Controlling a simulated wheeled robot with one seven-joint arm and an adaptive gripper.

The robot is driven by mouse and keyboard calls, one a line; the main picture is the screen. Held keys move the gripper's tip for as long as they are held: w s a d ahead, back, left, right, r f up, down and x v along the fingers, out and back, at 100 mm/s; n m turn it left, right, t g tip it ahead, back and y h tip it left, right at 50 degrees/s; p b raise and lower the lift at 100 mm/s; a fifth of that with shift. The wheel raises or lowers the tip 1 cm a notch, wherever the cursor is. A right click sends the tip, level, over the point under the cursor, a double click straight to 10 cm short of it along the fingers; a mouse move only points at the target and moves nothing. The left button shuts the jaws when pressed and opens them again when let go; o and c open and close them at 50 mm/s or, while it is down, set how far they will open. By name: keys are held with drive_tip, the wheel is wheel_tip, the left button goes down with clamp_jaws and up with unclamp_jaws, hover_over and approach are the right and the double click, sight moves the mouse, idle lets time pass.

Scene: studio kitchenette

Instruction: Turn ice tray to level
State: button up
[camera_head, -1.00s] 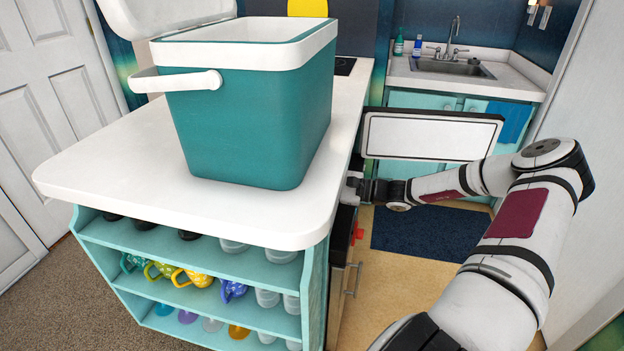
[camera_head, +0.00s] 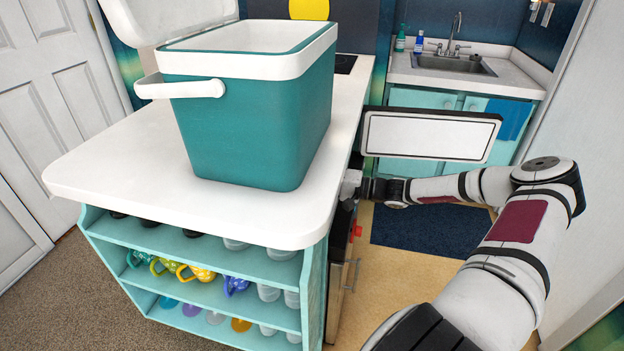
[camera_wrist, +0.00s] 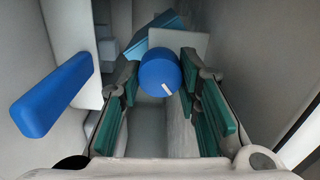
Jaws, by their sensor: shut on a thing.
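In the wrist view a round blue knob (camera_wrist: 160,72) with a short white mark near its lower edge sits between the fingertips of my gripper (camera_wrist: 160,82). The green-padded fingers are shut on the knob from both sides. Behind the knob is a light-blue angled piece (camera_wrist: 158,37), which may be the ice tray; it looks tilted and is partly hidden. In the head view my gripper (camera_head: 351,188) reaches in at the right side of the counter, and its fingertips are hidden there.
A blue bar (camera_wrist: 52,98) juts out left of my gripper, close to pale walls. In the head view a white panel door (camera_head: 430,136) stands open above my forearm. A teal cooler (camera_head: 250,120) stands on the white counter (camera_head: 110,175).

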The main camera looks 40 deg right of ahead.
drive_tip(key=n, duration=0.5)
drive_tip(key=shift+s+n, duration=0.1)
drive_tip(key=shift+n, duration=0.2)
drive_tip(key=shift+a+n, duration=0.1)
drive_tip(key=shift+n, duration=2.2)
drive_tip(key=o, duration=1.1)
drive_tip(key=shift+o, duration=0.2)
drive_tip(key=shift+r, duration=0.1)
drive_tip(key=shift+s+d, duration=0.25)
drive_tip(key=v, duration=1.1)
drive_tip(key=shift+s, duration=0.15)
drive_tip(key=shift+d, duration=0.1)
